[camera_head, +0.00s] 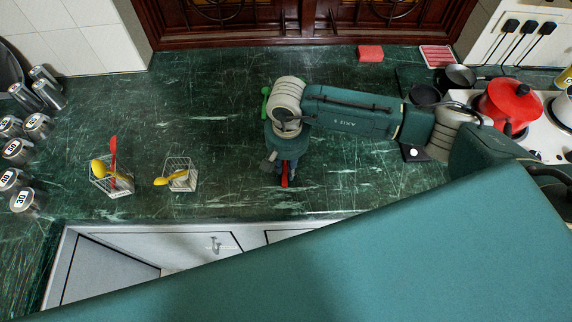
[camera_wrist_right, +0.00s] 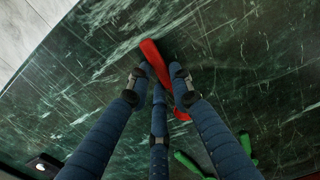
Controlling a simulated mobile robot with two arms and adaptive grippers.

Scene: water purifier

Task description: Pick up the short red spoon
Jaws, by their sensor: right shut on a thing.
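The short red spoon (camera_head: 285,175) is in my right gripper (camera_head: 284,166), near the counter's front edge. In the right wrist view, the red spoon (camera_wrist_right: 155,60) passes between the fingertips of the right gripper (camera_wrist_right: 158,79), which is shut on it. Part of the spoon is hidden by the fingers. I cannot tell whether it touches the counter or is just above it. My left gripper is not in view.
Two wire baskets (camera_head: 124,189) (camera_head: 193,182) stand to the left with yellow and red utensils. Several metal canisters (camera_head: 38,126) line the left edge. A red pot (camera_head: 508,103) and dark pans are at the right. The green counter (camera_head: 220,135) is mostly clear between.

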